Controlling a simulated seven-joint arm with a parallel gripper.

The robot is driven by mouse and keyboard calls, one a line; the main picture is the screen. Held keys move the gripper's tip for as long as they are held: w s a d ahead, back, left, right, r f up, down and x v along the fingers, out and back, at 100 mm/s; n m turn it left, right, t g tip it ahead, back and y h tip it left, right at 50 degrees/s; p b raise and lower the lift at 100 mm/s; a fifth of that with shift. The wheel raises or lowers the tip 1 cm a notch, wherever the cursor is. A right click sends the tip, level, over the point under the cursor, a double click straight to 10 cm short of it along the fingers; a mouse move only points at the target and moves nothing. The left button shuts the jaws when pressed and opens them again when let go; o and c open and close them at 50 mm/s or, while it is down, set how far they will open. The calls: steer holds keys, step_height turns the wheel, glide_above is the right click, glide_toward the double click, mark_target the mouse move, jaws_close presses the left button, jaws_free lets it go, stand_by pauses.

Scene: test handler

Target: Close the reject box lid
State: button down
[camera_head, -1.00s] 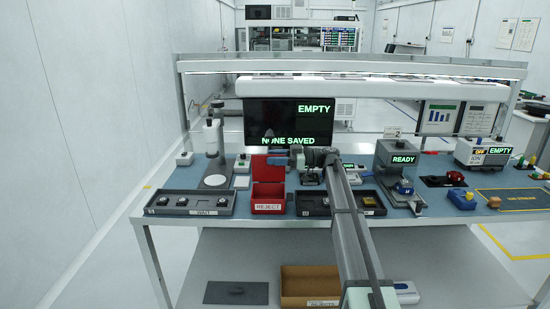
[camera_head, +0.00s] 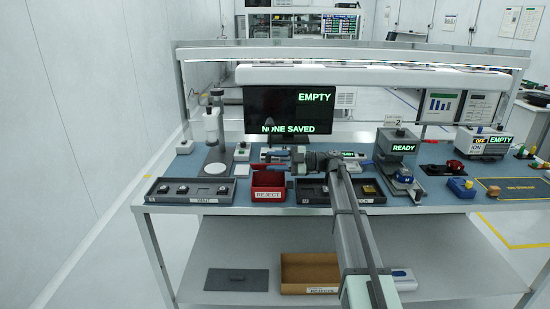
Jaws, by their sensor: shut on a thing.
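The red reject box (camera_head: 268,194), labelled REJECT, stands on the workbench between two black trays. Its red lid (camera_head: 268,178) shows in the box area behind the label, lower than upright. The exact lid angle, and whether it touches the rim, cannot be told at this size. My gripper (camera_head: 274,161) reaches in from the right at the back of the box, with its blue-grey fingers at the lid's far edge. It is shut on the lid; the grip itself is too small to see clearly.
The WAIT tray (camera_head: 226,191) lies left of the box and another black tray (camera_head: 312,192) lies right, under my arm. A bottle stand (camera_head: 213,135) and white disc (camera_head: 215,168) are behind left. The READY tester (camera_head: 397,147) stands right. An open cardboard box (camera_head: 287,258) is on the lower shelf.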

steer(key=shift+s+f, duration=0.5)
steer(key=shift+f, duration=0.15)
steer(key=c, duration=0.8)
jaws_free()
steer(key=d, duration=1.4)
steer(key=shift+c, duration=0.3)
